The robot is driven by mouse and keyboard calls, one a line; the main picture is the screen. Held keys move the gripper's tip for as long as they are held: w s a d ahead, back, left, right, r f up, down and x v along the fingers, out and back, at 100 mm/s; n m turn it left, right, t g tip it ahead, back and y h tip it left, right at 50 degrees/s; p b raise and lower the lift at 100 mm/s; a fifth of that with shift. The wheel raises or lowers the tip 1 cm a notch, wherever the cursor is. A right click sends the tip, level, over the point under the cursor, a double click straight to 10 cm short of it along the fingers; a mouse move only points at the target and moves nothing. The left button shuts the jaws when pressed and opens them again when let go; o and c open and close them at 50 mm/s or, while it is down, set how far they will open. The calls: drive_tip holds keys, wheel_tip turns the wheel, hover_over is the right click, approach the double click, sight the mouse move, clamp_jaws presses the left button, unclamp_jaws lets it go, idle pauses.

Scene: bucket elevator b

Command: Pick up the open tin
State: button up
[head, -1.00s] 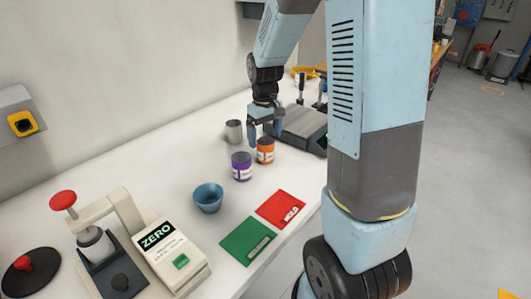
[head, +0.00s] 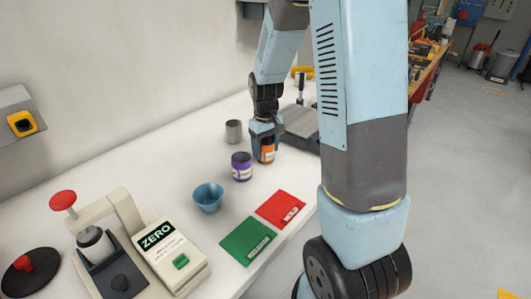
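A grey, can-shaped tin (head: 233,132) stands upright on the white bench, left of my gripper; it looks like the open tin, though its inside is hard to make out. My gripper (head: 265,146) points down at an orange jar (head: 267,154) with a white label. Its fingers are around the jar's upper part, one on each side. I cannot tell whether they press on it. The jar stands on the bench. The grey tin is apart from the fingers.
A purple jar (head: 241,167) stands close in front of the grey tin and orange jar. A blue bowl (head: 208,197), green card (head: 247,241) and red card (head: 281,209) lie nearer. A ZERO device (head: 165,250) is front left. A dark grey flat-topped unit (head: 302,124) is behind right.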

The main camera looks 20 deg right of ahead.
drive_tip(key=c, duration=1.1)
drive_tip(key=shift+o, duration=0.2)
